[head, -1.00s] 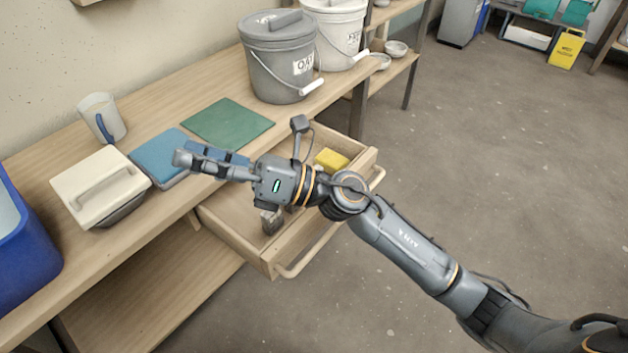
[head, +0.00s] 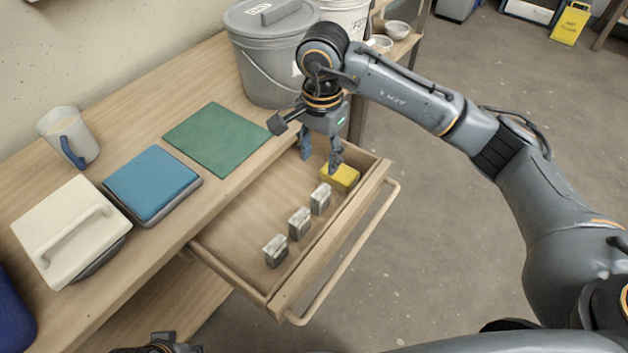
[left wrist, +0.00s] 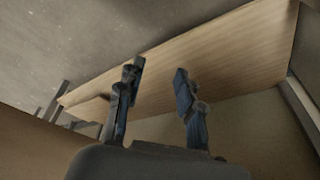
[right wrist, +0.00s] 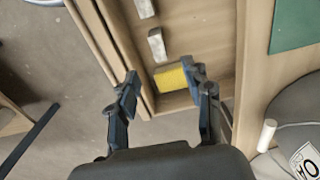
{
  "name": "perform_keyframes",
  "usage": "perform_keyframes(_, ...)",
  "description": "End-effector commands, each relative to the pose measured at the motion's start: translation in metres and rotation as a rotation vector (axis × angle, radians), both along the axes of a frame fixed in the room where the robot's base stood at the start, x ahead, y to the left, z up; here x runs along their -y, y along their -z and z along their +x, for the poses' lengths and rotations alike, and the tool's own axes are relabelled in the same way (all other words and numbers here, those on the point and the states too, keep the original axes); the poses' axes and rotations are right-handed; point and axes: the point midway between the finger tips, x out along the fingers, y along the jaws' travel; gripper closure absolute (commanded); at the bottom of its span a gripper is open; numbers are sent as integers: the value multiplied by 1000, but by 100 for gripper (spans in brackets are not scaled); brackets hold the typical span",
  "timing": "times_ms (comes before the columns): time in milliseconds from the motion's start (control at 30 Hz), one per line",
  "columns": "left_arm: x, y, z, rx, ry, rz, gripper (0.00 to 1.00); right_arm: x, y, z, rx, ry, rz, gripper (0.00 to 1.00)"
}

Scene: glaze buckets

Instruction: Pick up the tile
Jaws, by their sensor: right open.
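Three small grey-and-white blocks stand in a row in the open drawer: a near one (head: 275,250), a middle one (head: 299,223) and a far one (head: 320,198). They look like small tiles, but I cannot tell which one the task means. Two of them show at the top of the right wrist view (right wrist: 157,45). My right gripper (head: 320,162) points down, open and empty, over the drawer's far end, its fingers around or just above a yellow sponge-like block (head: 342,177). My left gripper (left wrist: 160,75) is open and empty, low under a wooden board.
The drawer (head: 245,284) sticks out from the wooden bench. On the bench are a green sheet (head: 216,138), a blue-topped box (head: 152,183), a white-lidded container (head: 65,235), a mug (head: 68,138) and a grey bucket (head: 268,60). The drawer's left floor is clear.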

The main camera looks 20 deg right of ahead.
Motion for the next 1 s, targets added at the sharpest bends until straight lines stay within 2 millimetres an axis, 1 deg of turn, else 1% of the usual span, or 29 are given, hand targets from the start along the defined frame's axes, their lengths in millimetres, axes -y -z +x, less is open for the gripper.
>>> perform_keyframes(300,-2,-28,-8,16,-2,0,64,0,61,-1,-7,-1,-3,50)
perform_keyframes(400,-2,-34,-10,19,-2,-1,64,0,75,0,-4,0,-1,50)
perform_keyframes(500,-2,-39,-11,20,-2,0,64,0,82,0,-4,0,0,50)
perform_keyframes(667,-2,-38,-12,20,-2,0,64,1,89,1,-4,0,0,50)
perform_keyframes(767,-2,-36,-12,20,-2,0,64,4,102,2,-6,2,1,50)
perform_keyframes(900,-2,-31,-12,20,-2,0,64,7,124,5,-6,1,0,50)
perform_keyframes(1000,-2,-29,-12,20,-2,0,64,6,134,5,-4,-1,2,50)
